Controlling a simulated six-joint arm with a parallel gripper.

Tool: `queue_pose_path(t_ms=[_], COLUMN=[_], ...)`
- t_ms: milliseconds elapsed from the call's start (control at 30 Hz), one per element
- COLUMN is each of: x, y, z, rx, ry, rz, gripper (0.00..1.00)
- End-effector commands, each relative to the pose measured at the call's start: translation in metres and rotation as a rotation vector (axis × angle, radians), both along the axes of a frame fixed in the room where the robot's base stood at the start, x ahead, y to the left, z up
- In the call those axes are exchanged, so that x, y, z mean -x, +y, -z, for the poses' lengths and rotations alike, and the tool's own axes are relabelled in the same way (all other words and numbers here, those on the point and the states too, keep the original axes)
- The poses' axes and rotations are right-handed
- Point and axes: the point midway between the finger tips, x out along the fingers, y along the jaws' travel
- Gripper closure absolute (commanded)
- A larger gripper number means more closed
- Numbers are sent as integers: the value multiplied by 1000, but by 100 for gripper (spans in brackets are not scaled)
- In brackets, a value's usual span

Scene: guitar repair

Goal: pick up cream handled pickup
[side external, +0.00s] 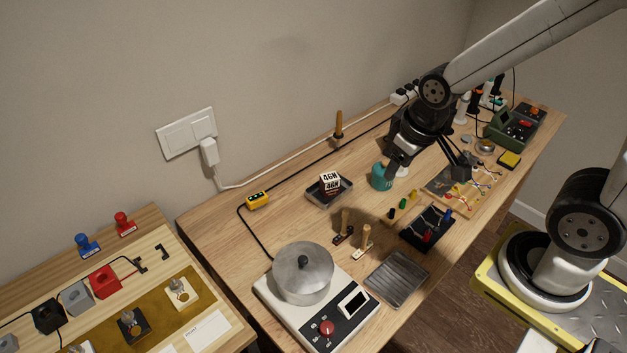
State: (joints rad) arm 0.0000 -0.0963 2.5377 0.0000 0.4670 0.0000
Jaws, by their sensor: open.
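The cream handled pickup (361,244) stands on the wooden workbench, right of the hot pot and behind the metal tray. It has a cream base and an upright wooden handle. A similar pickup with a black base (344,228) stands close behind it to the left. My gripper (428,171) is open, with its fingers spread, above the bench near a teal container (381,177). It is well to the right of and farther back than the cream handled pickup, and does not touch it. The fingertips are small and dark in this view.
A pot (303,272) sits on a white scale-like device (335,325). A ribbed metal tray (397,279) and black holder (428,229) lie near the front edge. A small tray with a labelled box (330,184) stands behind. A wired board (450,190) lies below my gripper.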

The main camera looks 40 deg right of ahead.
Motion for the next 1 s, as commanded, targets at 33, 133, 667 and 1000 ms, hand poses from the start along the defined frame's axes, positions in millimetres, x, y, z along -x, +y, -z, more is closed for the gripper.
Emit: queue_pose_path(t_ms=[33,133,667,1000], x=[0,-1,25,45], y=[0,0,-7,0], z=[-5,-14,-1,12], rx=[0,0,-187,-525], ry=[-2,-2,184,434], rz=[0,0,345,863], gripper=[41,41,41,41])
